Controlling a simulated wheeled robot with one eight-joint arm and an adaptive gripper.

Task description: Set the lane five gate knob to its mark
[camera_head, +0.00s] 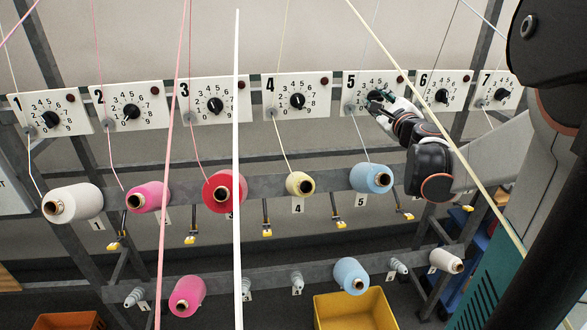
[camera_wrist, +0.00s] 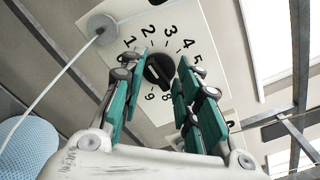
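The lane five panel (camera_head: 350,82) is a white plate with a numbered dial, in the upper right of the head view. In the wrist view the plate (camera_wrist: 205,28) shows digits around its black knob (camera_wrist: 158,71). My gripper (camera_head: 377,97) is at this panel and partly covers the dial and knob in the head view. In the wrist view the green-padded fingers of my gripper (camera_wrist: 162,62) stand on either side of the knob, with a visible gap on each side. The gripper looks open. I cannot read the knob's pointer or make out a set mark; lower digits are partly hidden.
A grey thread guide (camera_wrist: 101,27) sits beside the dial, its thread running to the blue cone (camera_head: 372,178). The lane four panel (camera_head: 280,85) and lane six panel (camera_head: 428,82) flank it. A pale strand (camera_head: 440,143) crosses in front of my arm. A yellow bin (camera_head: 355,312) stands below.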

